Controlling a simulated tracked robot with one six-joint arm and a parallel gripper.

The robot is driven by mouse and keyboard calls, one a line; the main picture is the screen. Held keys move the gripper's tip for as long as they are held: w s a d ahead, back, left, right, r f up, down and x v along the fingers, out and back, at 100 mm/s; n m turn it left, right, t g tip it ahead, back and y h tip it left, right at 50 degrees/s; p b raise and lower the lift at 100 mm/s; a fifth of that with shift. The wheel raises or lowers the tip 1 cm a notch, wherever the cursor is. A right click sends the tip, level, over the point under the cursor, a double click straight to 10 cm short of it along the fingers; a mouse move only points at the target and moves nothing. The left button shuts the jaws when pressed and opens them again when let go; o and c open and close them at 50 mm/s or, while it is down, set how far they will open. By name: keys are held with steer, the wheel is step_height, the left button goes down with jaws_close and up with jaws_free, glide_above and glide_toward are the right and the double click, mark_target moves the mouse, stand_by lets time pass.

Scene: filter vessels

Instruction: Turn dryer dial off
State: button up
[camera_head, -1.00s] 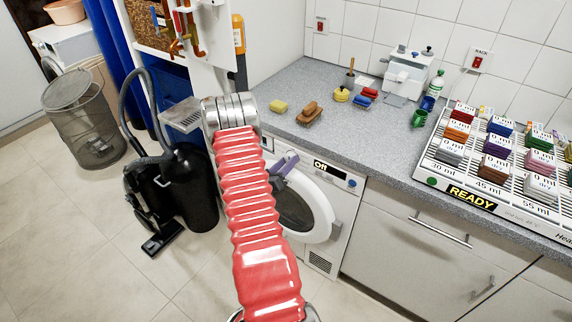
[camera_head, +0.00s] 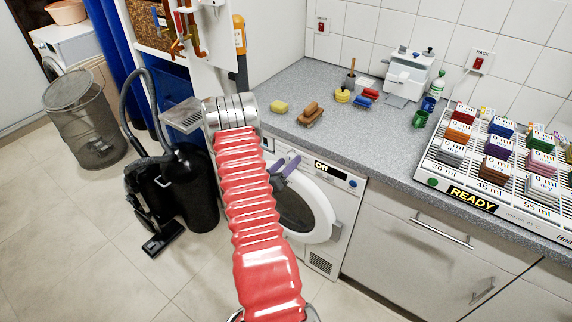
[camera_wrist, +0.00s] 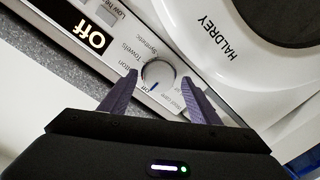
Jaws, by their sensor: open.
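The dryer (camera_head: 345,215) stands under the grey counter, its round door facing me. Its black display (camera_head: 328,167) reads "Off", and the same display shows in the wrist view (camera_wrist: 92,27). The round dryer dial (camera_wrist: 158,72) is white with a dark blue pointer line toward the lower left, near a label partly hidden by a finger. My gripper (camera_wrist: 159,80) is open, with one purple finger on each side of the dial. I cannot tell whether the fingers touch it.
The dryer door (camera_head: 300,208) is just below the panel. A black vacuum cleaner (camera_head: 172,195) and a mesh basket (camera_head: 85,118) stand on the floor at left. The counter (camera_head: 330,112) holds sponges, and a rack (camera_head: 440,160) with coloured blocks sits at right.

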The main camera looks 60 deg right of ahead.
steer(key=shift+a, duration=0.1)
steer(key=w+a, duration=0.1)
steer(key=a, duration=1.2)
steer(key=shift+w+a+r, duration=0.25)
steer(key=shift+w+a, duration=0.05)
